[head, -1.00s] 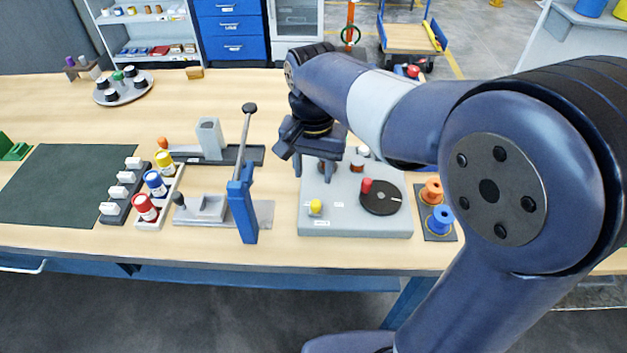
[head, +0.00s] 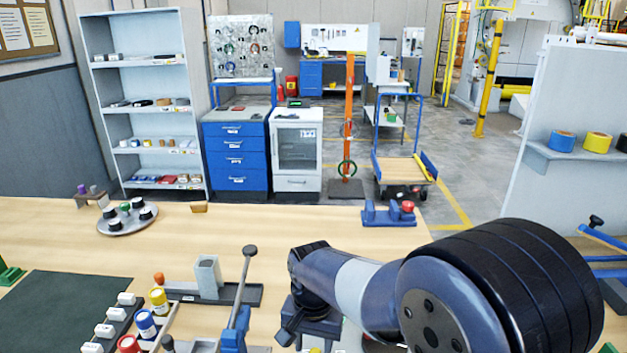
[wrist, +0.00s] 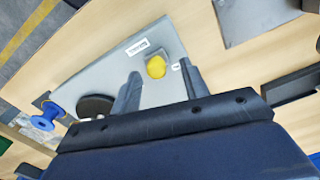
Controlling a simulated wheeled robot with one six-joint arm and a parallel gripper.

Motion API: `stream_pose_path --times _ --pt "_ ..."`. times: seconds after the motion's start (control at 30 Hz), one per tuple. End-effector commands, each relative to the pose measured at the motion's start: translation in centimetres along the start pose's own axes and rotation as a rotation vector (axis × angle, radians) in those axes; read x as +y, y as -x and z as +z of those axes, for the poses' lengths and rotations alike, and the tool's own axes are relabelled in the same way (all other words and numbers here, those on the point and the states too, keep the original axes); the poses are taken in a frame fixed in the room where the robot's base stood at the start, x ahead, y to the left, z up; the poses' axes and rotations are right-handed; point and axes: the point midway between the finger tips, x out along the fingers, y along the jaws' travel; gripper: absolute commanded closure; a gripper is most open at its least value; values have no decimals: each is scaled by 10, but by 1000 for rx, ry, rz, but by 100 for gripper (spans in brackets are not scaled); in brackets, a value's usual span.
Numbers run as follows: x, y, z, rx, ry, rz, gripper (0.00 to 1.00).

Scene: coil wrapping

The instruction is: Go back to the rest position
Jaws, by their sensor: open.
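My gripper (head: 302,328) hangs at the end of my arm over the front of the workbench, partly cut by the lower edge in the head view. In the wrist view my gripper (wrist: 160,70) has two dark fingers spread apart with nothing between them. A grey board (wrist: 92,75) with a yellow knob (wrist: 156,67) lies beyond the fingers. The knob appears between the fingertips but apart from them. In the head view most of the board is hidden by my arm or out of frame.
A blue lever (head: 238,325) with a black-knobbed handle stands left of my gripper. A round tray (head: 120,225) of black-topped pieces sits at the far left. A blue spool (wrist: 53,109) lies beside the board.

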Motion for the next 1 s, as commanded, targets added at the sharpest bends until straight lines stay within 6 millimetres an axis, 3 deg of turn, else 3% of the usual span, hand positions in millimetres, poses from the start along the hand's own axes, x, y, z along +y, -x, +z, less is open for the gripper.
stream_pose_path --times 0.13,0.37,1.0 --pt "1 -23 1 -3 0 3 57" --pt "16 -22 -4 0 -2 0 57" --pt "24 -23 5 -8 3 7 57"
